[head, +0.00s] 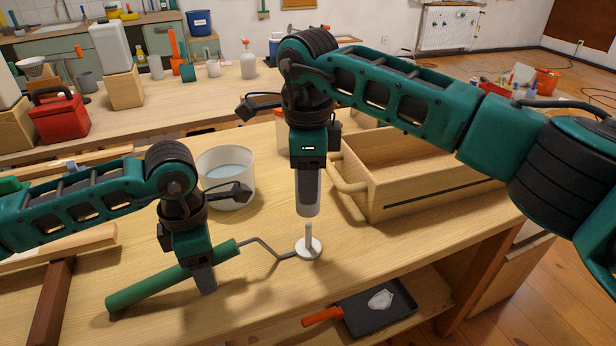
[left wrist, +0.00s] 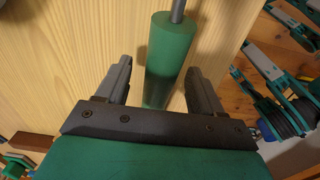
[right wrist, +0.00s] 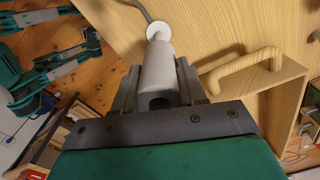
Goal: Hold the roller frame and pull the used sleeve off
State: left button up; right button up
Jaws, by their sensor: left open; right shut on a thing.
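The roller frame lies on the wooden table, with a green handle (head: 150,288), a bent wire (head: 262,247) and a white disc (head: 309,254) carrying a short upright rod. My left gripper (head: 207,288) is open with its fingers on either side of the handle; the left wrist view shows the handle (left wrist: 169,55) between them with gaps. My right gripper (head: 308,200) is shut on the pale grey sleeve (right wrist: 158,68), upright above the disc. Rod shows between the disc and the sleeve's lower end.
A wooden crate with a handle (head: 349,182) stands right of the right gripper. A white tub (head: 226,190) stands behind the left gripper. A black tray (head: 378,312) sits on a lower shelf at the front. Bare tabletop lies around the disc.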

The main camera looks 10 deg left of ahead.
pick_arm(q)
jog(key=shift+r+p, duration=2.6)
jog(key=shift+r, duration=1.45)
pick_arm(e)
notch_tip(320, 180, up, 5)
jog(key=shift+r, duration=0.1)
pick_arm(q)
jog(key=shift+f, duration=0.1)
